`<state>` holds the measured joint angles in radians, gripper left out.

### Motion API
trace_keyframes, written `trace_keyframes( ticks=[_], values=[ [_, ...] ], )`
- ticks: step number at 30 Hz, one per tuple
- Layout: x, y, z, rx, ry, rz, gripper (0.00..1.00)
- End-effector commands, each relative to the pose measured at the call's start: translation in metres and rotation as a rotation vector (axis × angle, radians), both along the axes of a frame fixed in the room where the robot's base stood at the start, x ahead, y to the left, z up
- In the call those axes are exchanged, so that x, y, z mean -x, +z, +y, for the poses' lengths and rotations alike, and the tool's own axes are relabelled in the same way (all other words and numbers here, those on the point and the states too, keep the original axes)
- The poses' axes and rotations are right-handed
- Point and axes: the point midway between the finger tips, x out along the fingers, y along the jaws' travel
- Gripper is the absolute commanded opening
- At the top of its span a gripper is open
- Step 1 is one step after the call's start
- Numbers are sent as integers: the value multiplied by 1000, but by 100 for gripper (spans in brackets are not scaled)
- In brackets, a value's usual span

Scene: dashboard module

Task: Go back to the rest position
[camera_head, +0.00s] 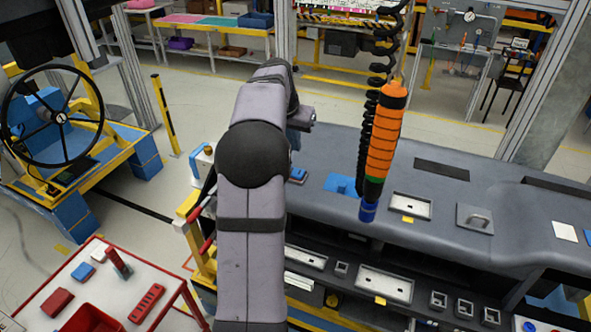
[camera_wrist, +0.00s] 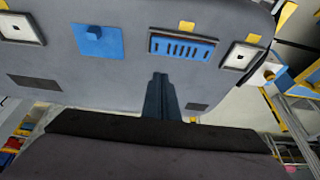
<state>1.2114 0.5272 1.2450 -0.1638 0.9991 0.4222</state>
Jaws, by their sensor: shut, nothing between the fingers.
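My gripper (camera_wrist: 160,80) shows in the wrist view as dark, narrow fingers, shut with nothing between them. It points toward the grey dashboard (camera_wrist: 118,60), and I see no contact with it. In the head view my grey arm rises through the middle, and its end (camera_head: 300,118) is over the left end of the dashboard (camera_head: 440,195). The fingers are mostly hidden there by the arm.
An orange screwdriver (camera_head: 383,140) hangs on a black coiled cable right of my arm. A blue block (camera_head: 342,185) and metal plates sit on the dashboard. A red-edged table (camera_head: 115,290) with parts stands at lower left, and a steering wheel (camera_head: 60,118) at left.

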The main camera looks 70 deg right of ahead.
Motion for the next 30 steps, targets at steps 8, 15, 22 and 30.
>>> trace_keyframes(
  ticks=[8, 15, 22, 30],
  values=[
    [0, 3, 0, 0, 0, 0, 0],
    [0, 3, 0, 0, 0, 0, 0],
    [-37, -13, 31, -24, 100, 8, 0],
    [-128, -62, 153, -102, 435, 49, 0]
  ],
)
